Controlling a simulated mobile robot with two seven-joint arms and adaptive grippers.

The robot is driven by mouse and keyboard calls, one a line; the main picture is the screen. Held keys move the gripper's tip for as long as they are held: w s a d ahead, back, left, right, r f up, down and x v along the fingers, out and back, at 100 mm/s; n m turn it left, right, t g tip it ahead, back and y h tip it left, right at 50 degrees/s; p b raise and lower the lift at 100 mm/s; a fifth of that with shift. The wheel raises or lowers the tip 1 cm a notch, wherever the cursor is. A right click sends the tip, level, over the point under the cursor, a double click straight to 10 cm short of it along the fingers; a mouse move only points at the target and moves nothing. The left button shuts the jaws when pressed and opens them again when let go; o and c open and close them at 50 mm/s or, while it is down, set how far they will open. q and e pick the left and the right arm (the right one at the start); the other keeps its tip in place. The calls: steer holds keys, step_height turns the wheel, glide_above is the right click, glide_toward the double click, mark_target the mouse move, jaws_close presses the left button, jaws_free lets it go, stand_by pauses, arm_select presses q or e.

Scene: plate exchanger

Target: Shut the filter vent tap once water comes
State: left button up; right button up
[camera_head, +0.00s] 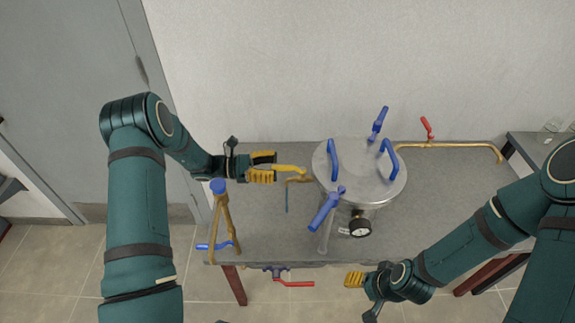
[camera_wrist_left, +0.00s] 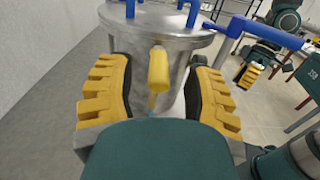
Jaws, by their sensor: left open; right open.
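The steel filter vessel (camera_head: 335,165) stands on the grey table, its lid clamped with blue handles. A yellow tap lever (camera_head: 290,169) sticks out from its left side, above a short brass pipe (camera_head: 300,180). A thin blue streak (camera_head: 287,198) runs down below the pipe's end; it looks like water, but it is small. My left gripper (camera_head: 274,167) is open at the lever. In the left wrist view the lever (camera_wrist_left: 158,70) stands between the two spread fingers, with gaps on both sides. My right gripper (camera_head: 355,279) is open and empty in front of the table.
A brass pipe with a blue knob (camera_head: 218,186) and a blue lever (camera_head: 214,246) stands at the table's left front. A pressure gauge (camera_head: 360,228) sits on the vessel's front. A red-handled valve (camera_head: 426,128) is at the back; another red lever (camera_head: 294,284) is below the front edge.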

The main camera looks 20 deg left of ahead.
mark_target(287, 166)
arm_select(q)
steer(key=shift+x, duration=2.3)
jaws_close()
